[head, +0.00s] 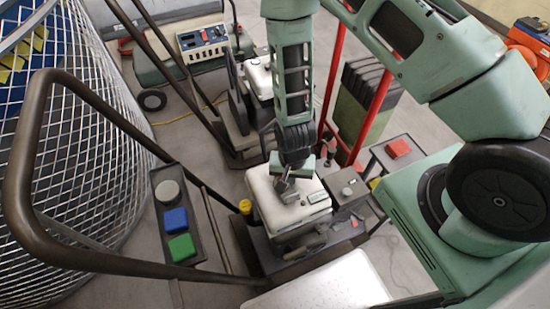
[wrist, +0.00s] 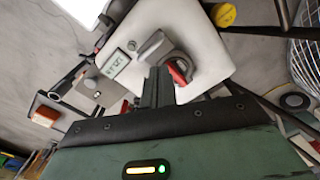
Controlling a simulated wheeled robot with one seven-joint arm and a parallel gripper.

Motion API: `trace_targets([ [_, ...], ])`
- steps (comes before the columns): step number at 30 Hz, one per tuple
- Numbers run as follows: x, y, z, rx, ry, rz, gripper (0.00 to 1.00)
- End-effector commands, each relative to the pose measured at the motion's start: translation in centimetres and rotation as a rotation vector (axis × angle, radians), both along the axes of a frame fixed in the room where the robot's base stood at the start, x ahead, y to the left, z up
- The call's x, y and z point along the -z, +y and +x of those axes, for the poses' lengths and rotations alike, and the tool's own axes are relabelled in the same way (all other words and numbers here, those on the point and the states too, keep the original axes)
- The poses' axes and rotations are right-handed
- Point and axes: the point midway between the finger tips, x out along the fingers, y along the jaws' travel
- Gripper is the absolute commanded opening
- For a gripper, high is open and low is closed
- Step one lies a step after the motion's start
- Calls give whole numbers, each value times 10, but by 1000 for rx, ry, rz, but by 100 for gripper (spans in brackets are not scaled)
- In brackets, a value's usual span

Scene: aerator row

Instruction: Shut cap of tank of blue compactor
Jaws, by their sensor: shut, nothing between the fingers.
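A white tank (head: 262,192) sits on a dark grey machine below my gripper (head: 285,176); the tank also shows in the wrist view (wrist: 200,45). On its top is a round grey filler neck with a red part (wrist: 178,72). A grey flap, apparently the cap (wrist: 150,46), stands raised beside it. My gripper's fingers (wrist: 157,84) are shut and empty, close beside the neck; I cannot tell if they touch it. In the head view the gripper partly hides the neck and cap. The machine's body looks dark grey, not blue.
A yellow knob (head: 245,206) stands at the tank's left corner. A dark handlebar (head: 28,160) crosses the left, with a panel of grey, blue and green blocks (head: 174,220). A wire mesh cage (head: 90,150) stands far left. Another machine with a white tank (head: 258,78) is behind.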

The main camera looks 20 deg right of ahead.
Motion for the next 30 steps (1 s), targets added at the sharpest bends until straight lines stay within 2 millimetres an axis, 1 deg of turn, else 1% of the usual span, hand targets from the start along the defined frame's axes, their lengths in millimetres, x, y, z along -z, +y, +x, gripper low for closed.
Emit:
trace_targets([
  [14,-1,0,0,0,0,0,0],
  [17,-7,0,0,0,0,0,0],
  [30,-49,0,0,0,0,0,0],
])
